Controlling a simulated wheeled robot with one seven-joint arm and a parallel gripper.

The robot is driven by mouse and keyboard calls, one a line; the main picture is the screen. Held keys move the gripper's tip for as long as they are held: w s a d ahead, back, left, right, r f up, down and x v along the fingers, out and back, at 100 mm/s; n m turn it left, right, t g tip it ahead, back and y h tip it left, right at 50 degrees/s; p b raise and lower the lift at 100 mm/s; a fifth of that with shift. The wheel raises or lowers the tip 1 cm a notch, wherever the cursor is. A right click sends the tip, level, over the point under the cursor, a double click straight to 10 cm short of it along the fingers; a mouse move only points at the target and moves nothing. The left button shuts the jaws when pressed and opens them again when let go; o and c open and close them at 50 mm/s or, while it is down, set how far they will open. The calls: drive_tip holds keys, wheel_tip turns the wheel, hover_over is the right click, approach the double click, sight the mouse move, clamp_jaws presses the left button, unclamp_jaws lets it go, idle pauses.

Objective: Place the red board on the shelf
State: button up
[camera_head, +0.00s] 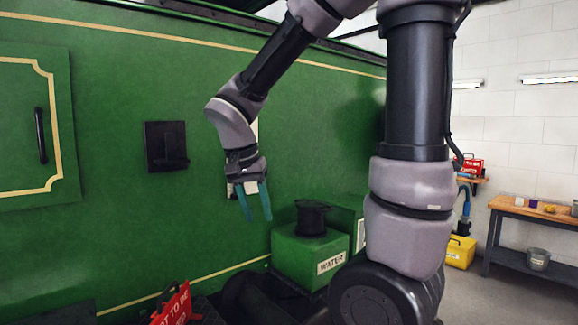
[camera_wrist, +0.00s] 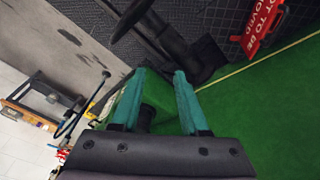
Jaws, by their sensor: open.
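A red board (camera_head: 174,308) with white lettering stands at the bottom of the head view, low beside the green tram side and partly cut off by the frame. It also shows at the top right of the wrist view (camera_wrist: 262,25), above dark ribbed flooring. My gripper (camera_head: 258,217) hangs in front of the green side with its teal fingers pointing down, apart and empty. It is well above and to the right of the board. A small wooden shelf (camera_head: 473,180) is at the back right, with another red lettered thing (camera_head: 472,163) on it.
A green WATER box (camera_head: 300,262) with a black cap (camera_head: 312,217) stands below and right of my gripper. A black plate (camera_head: 166,147) juts from the green side. A workbench (camera_head: 535,214), a yellow case (camera_head: 461,252) and a bucket (camera_head: 538,259) are at the right.

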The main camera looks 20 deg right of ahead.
drive_tip(key=s+d+r+n+t+y, duration=0.1)
drive_tip(key=s+d+r+t+y, duration=0.1)
drive_tip(key=r, duration=0.3)
drive_tip(key=s+d+r+n+t+y, duration=0.1)
drive_tip(key=s+d+r+t+y, duration=0.2)
drive_tip(key=s+r, duration=0.2)
drive_tip(key=shift+r+n, duration=0.3)
drive_tip(key=shift+r, duration=0.2)
drive_tip(key=shift+s+a, duration=0.1)
